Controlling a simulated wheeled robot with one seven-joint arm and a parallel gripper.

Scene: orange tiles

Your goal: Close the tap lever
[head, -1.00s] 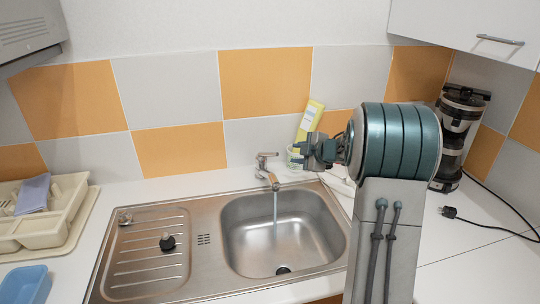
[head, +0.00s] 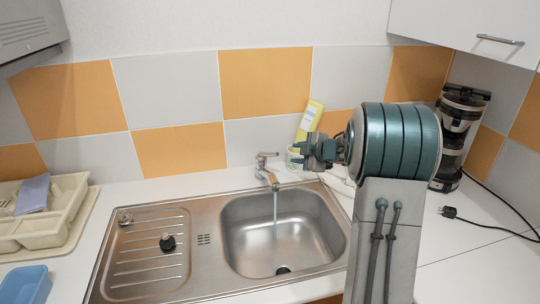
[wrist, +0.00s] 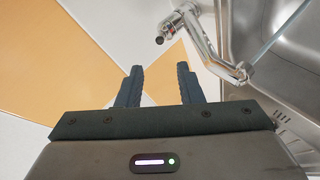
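The chrome tap (head: 266,172) stands at the back edge of the steel sink, with its lever (head: 267,155) on top. A thin stream of water (head: 275,206) runs from its spout into the basin. My gripper (head: 304,155) is to the right of the tap in the head view, apart from it. In the wrist view the two dark fingers of my gripper (wrist: 159,84) are spread with nothing between them. The tap (wrist: 205,45) shows there beyond and to the right of the fingers, not touching them.
The sink basin (head: 236,252) and its drainer, with a black plug (head: 167,242), lie in front. A yellow and white carton (head: 312,115) stands behind my gripper. A coffee maker (head: 452,140) is at right, a cutlery tray (head: 72,205) and blue tub (head: 25,284) at left.

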